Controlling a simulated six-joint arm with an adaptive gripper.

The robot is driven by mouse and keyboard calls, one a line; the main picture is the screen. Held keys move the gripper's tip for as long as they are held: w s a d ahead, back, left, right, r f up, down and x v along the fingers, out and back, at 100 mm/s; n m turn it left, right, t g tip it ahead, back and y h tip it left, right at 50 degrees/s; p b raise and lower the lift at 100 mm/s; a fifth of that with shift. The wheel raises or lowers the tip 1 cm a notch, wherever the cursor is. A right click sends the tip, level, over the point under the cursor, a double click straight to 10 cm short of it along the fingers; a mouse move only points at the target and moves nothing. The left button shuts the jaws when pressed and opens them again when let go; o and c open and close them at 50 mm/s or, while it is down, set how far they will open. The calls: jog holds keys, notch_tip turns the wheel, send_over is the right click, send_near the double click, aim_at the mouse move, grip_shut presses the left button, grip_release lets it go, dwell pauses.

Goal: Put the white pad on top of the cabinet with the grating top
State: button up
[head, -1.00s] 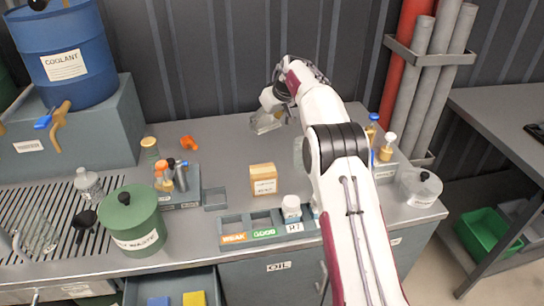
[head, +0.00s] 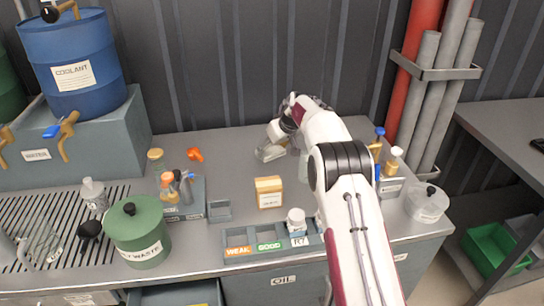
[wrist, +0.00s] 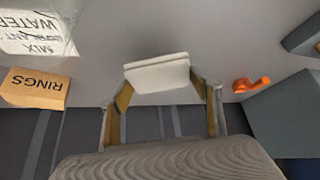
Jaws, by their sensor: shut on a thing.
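In the wrist view the white pad (wrist: 157,73) is between the two fingers of my gripper (wrist: 165,92), which is shut on it. The pad looks like a flat pale block, seen partly edge-on. In the head view my gripper (head: 270,150) is over the back middle of the grey counter; the pad cannot be clearly made out there. The cabinet with the grating top (head: 60,205) is at the left of the head view, its slotted top partly covered by bottles and a jug. My gripper is well to the right of it.
A green waste can (head: 138,232) stands beside the grating's right part. A white bottle (head: 95,195) and a clear jug (head: 38,238) stand on the grating. A rings box (head: 269,192), an orange piece (head: 195,154) and a small-bottle rack (head: 183,205) are on the counter.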

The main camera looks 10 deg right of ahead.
aim_at(274, 153)
jog(key=shift+f, duration=1.75)
jog(key=shift+f, duration=0.15)
jog(key=o, duration=0.9)
jog(key=shift+v, duration=6.15)
jog(key=shift+w, duration=0.15)
